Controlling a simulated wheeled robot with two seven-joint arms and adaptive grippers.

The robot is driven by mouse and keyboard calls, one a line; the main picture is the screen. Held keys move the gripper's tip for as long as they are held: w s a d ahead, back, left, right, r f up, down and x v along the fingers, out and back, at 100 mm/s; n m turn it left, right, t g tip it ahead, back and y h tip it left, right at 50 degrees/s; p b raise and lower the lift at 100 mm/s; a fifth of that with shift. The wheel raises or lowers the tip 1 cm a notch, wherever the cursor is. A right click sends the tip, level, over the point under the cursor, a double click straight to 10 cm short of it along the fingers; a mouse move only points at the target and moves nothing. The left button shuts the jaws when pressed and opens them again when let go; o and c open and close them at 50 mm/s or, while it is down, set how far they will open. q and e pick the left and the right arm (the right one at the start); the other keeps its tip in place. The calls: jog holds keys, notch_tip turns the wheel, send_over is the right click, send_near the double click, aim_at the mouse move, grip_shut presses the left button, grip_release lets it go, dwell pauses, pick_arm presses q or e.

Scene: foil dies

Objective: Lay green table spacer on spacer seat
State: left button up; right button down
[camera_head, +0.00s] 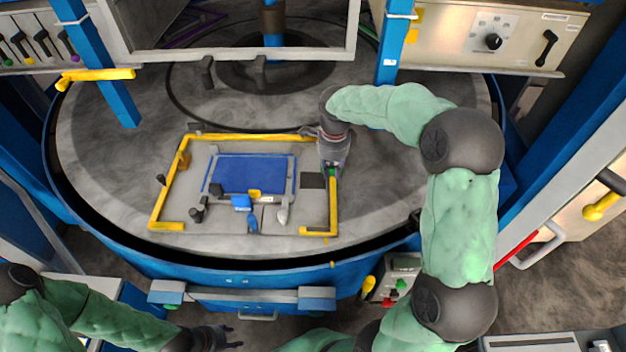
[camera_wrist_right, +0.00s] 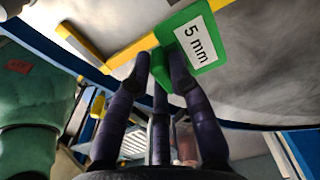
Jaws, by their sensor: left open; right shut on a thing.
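The green table spacer (camera_wrist_right: 207,56), a plate with a white "5 mm" label, is in the fingers of my right gripper (camera_wrist_right: 160,72) in the right wrist view. In the head view my right gripper (camera_head: 332,164) points down at the right side of the yellow-edged fixture, with a little of the green spacer (camera_head: 332,172) showing below it. Whether the spacer touches the fixture, I cannot tell. A dark square (camera_head: 312,181) lies just left of the gripper; I cannot tell whether it is the spacer seat. My left gripper (camera_head: 222,338) is open and empty at the lower edge.
The fixture has a yellow edge frame (camera_head: 165,195) and a blue plate (camera_head: 250,174), with small clamps and blue parts in front. It lies on a round grey table (camera_head: 110,160) with a blue rim. Blue posts (camera_head: 396,45) stand behind.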

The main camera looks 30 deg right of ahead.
send_over(313, 187)
jog(key=f, duration=0.6)
jog(key=shift+s, duration=0.25)
jog(key=shift+w+f+b, duration=0.15)
jog(key=shift+f+b, duration=0.1)
jog(key=shift+f, duration=0.65)
jog(key=shift+w+f+b, duration=0.1)
jog(key=shift+f+b, duration=0.1)
jog(key=shift+f, duration=0.65)
jog(key=shift+a, duration=0.1)
jog(key=shift+f, duration=0.2)
jog(key=c, duration=1.1)
grip_release()
jog(key=shift+r, duration=0.2)
jog(key=shift+r, duration=0.3)
notch_tip(313, 187, up, 12)
jog(key=shift+f+p, duration=0.25)
jog(key=shift+p, duration=0.4)
